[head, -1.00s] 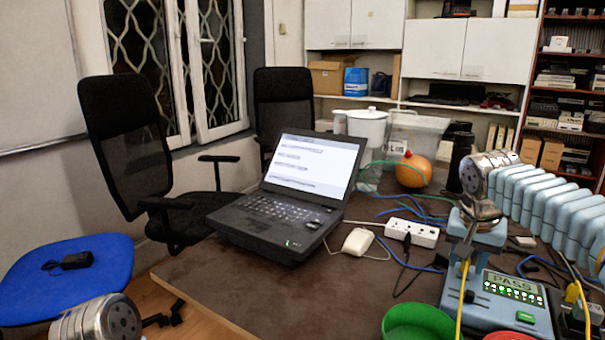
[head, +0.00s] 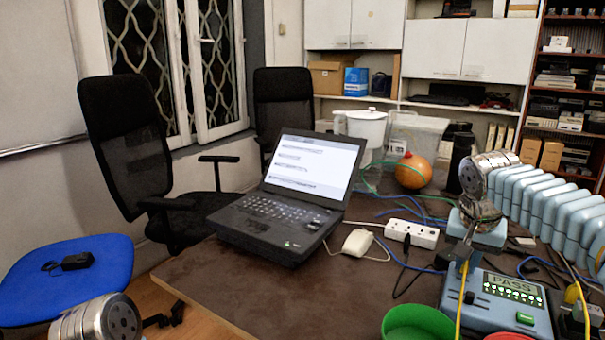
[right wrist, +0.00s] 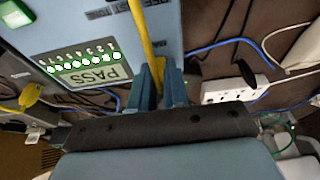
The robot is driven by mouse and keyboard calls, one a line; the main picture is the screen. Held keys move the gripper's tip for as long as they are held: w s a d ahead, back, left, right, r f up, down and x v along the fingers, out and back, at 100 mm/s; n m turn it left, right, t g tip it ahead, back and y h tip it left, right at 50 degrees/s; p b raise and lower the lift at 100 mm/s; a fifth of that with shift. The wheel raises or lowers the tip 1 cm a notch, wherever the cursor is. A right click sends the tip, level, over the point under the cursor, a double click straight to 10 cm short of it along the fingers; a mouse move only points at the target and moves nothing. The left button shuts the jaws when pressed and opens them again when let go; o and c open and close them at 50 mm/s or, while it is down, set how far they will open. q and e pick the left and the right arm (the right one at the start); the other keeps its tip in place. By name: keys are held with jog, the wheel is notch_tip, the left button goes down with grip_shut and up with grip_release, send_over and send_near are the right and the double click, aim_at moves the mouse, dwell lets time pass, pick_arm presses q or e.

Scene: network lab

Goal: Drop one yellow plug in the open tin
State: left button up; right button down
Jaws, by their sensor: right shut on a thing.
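My right gripper (head: 462,252) is over the cable tester (head: 500,306), whose screen reads PASS. In the right wrist view its blue fingers (right wrist: 160,85) are shut on the end of a yellow cable (right wrist: 145,35); the plug itself is mostly hidden between them. The yellow cable (head: 461,300) hangs down in front of the tester in the head view. Another yellow plug (head: 573,293) is at the tester's right side, and it also shows in the right wrist view (right wrist: 29,95). I cannot make out an open tin. My left gripper is out of view.
A green bowl (head: 418,322) stands at the table's front edge, beside a red rim (head: 508,337). A white power strip (head: 412,233), a mouse (head: 357,241), a laptop (head: 285,200) and loose cables lie behind. The table (head: 320,300) is clear left of the bowl.

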jog(key=shift+r, duration=0.25)
jog(key=shift+r+p, duration=0.7)
jog(key=shift+r, duration=0.35)
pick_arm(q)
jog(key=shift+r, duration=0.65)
pick_arm(e)
jog(key=shift+r, duration=0.95)
jog(key=shift+a, duration=0.1)
